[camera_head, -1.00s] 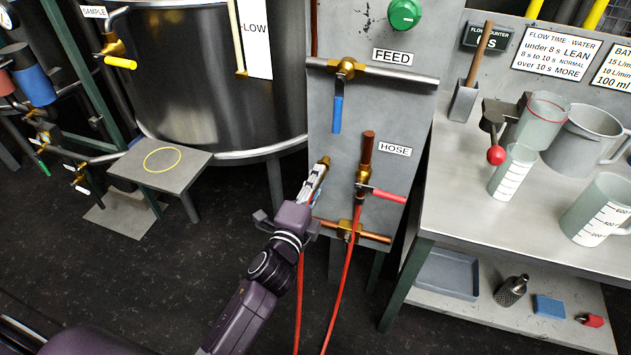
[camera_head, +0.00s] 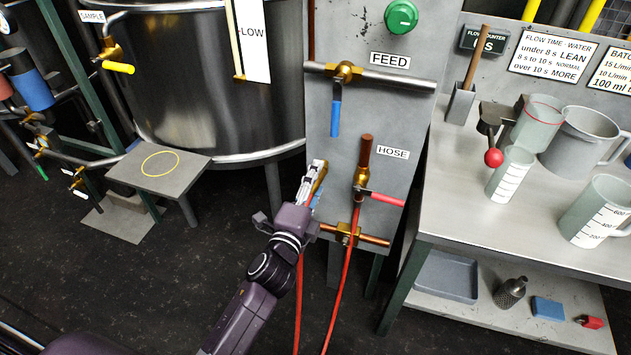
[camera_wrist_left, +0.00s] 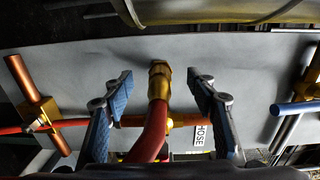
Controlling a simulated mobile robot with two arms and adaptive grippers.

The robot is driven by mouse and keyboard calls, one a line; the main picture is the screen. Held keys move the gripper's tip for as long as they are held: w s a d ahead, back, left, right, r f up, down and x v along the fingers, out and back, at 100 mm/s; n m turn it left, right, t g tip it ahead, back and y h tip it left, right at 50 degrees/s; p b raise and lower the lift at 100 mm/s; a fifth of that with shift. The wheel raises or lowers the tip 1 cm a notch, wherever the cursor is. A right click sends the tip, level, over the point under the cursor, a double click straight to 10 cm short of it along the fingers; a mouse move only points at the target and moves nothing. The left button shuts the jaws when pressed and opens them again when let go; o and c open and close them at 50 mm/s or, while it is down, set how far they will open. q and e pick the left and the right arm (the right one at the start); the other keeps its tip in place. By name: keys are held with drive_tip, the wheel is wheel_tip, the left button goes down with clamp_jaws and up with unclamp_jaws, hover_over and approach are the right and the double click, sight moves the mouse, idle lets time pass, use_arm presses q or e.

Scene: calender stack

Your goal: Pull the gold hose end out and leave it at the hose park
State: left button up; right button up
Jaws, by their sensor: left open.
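The gold hose end (camera_wrist_left: 159,80) is in the left wrist view, on the end of a red hose (camera_wrist_left: 150,136). It lies between the two spread fingers of my left gripper (camera_wrist_left: 160,88), with a gap visible on each side. In the head view my left gripper (camera_head: 314,182) is at the left edge of the grey panel, with the gold end (camera_head: 321,178) beside its fingers. The red hose (camera_head: 299,285) hangs down from there. Whether the end rests in a holder is hidden. My right gripper is not in view.
The grey panel (camera_head: 388,110) carries a HOSE label (camera_head: 393,153), a red-handled valve (camera_head: 385,197) and a blue-handled valve (camera_head: 336,118). A second red hose (camera_head: 338,300) hangs close by. A bench (camera_head: 450,190) stands right and a small stand (camera_head: 190,178) left.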

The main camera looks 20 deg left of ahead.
use_arm(q)
drive_tip(key=shift+s, duration=0.15)
drive_tip(key=shift+s, duration=1.45)
drive_tip(key=s, duration=0.3)
drive_tip(key=shift+s+a, duration=0.1)
drive_tip(key=shift+s, duration=0.3)
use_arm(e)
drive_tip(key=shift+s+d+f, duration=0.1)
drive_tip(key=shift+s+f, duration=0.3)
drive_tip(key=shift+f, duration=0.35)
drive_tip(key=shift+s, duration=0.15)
